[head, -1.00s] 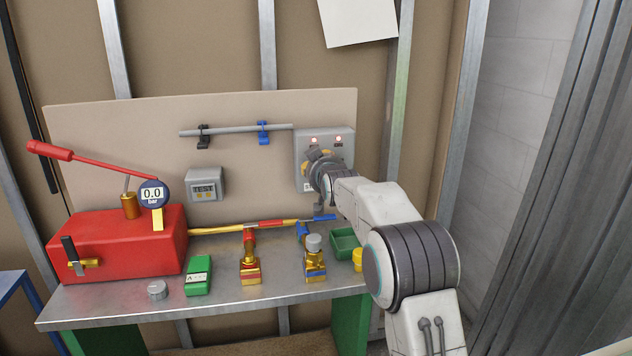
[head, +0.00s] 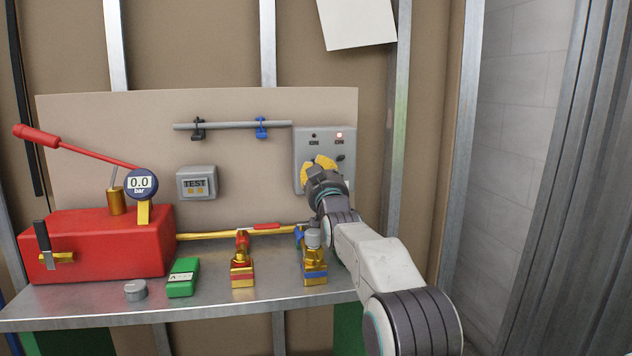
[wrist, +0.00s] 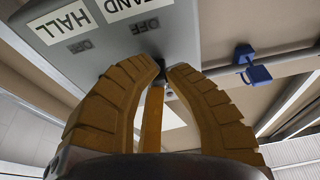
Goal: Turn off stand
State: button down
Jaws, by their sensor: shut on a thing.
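The grey switch box (head: 312,146) is on the back board at the right of the bench. My gripper (head: 320,162) is at the left switch. In the wrist view, my gripper's yellow fingertips (wrist: 162,66) close on a small black lever (wrist: 155,53) by the STAND side. The fingers hide most of the lever. The right switch's black lever (head: 340,157) stands free.
A steel bench (head: 90,303) holds a red pump (head: 100,245) with a raised handle, a green box (head: 183,278), a grey knob (head: 136,291) and brass valves (head: 243,272). A grey pipe (head: 230,126) in clips runs left of the switch box.

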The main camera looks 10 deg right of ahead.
jog(key=shift+d+t+b, duration=0.1)
jog(key=shift+t+b, duration=0.4)
jog(key=shift+b, duration=0.3)
jog(key=c, duration=1.2)
grip_release()
jog(key=shift+f, duration=0.15)
jog(key=shift+p, duration=0.3)
jog(key=r+g+p, duration=0.1)
jog(key=p, duration=0.1)
jog(key=shift+p, duration=0.4)
jog(key=g+p, duration=0.1)
jog(key=p, duration=0.1)
jog(key=g+p, duration=0.1)
jog(key=p, duration=0.2)
jog(key=shift+r, duration=0.35)
jog(key=g+p, duration=0.1)
jog(key=p, duration=0.1)
jog(key=g+p, duration=0.1)
jog(key=p, duration=0.2)
jog(key=shift+r+p, duration=0.25)
jog(key=shift+p, duration=0.1)
